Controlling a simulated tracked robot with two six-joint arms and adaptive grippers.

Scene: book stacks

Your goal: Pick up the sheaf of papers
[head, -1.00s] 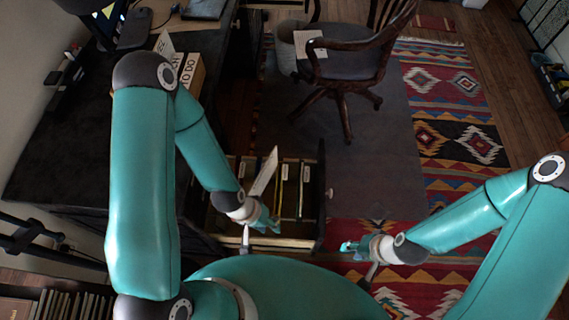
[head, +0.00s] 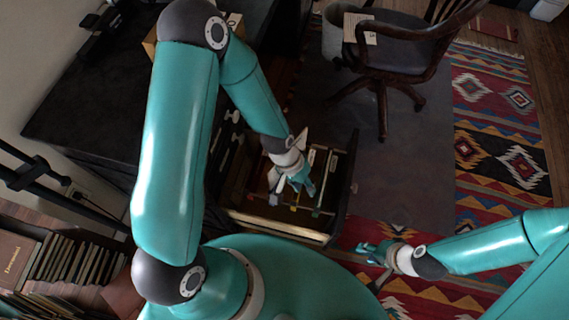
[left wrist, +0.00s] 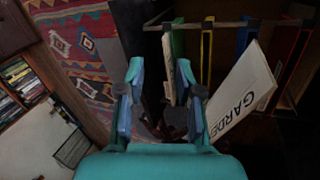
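A white sheet or thin stack of papers (head: 360,28) lies at the chair's near left side in the head view. A white piece lettered "GARDE..." (left wrist: 238,95) leans out of the open drawer (head: 330,218); its edge shows beside my left gripper in the head view (head: 303,136). I cannot tell for certain which is the sheaf. My left gripper (head: 303,186) is over the drawer. In the left wrist view it (left wrist: 158,72) is open, with the lettered piece just outside its right finger. My right gripper (head: 370,252) is over the rug, its opening too small to judge.
Coloured folders (left wrist: 207,50) stand in the drawer below a rail (left wrist: 230,24). A dark desk (head: 90,120) is at left, a wooden chair (head: 400,60) at the back. The patterned rug (head: 500,120) is open floor. A bookshelf (head: 60,255) is at lower left.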

